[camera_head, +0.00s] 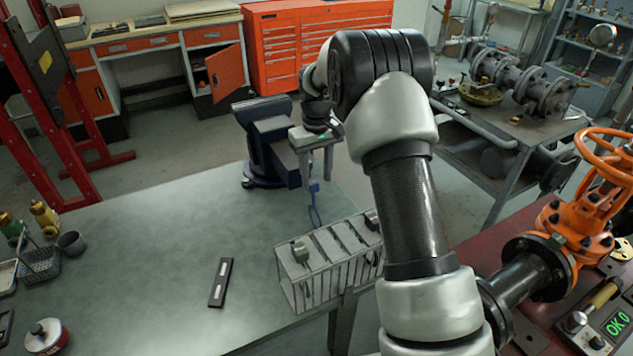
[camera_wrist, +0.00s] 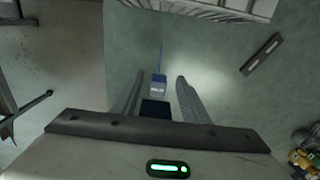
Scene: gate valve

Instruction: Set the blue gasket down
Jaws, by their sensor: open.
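The blue gasket shows in the camera_head view as a thin blue loop (camera_head: 314,213) under a small blue tab, just below my gripper (camera_head: 314,175). In the camera_wrist view its blue tab (camera_wrist: 158,86) lies between the fingertips of my gripper (camera_wrist: 160,78), with a gap on each side, and the loop is seen edge-on as a thin blue line. My gripper is open and points down. I cannot tell what the gasket's lower edge rests on. A pale slotted rack (camera_head: 289,287) stands on the bench close by, to the lower right of the gasket in the camera_head view.
A dark bar with two pale marks (camera_head: 220,282) lies on the green bench (camera_head: 150,270); it also shows in the camera_wrist view (camera_wrist: 262,54). A blue vise (camera_head: 268,145) stands behind my gripper. Orange valve piping (camera_head: 585,215) is at right. The bench's middle is clear.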

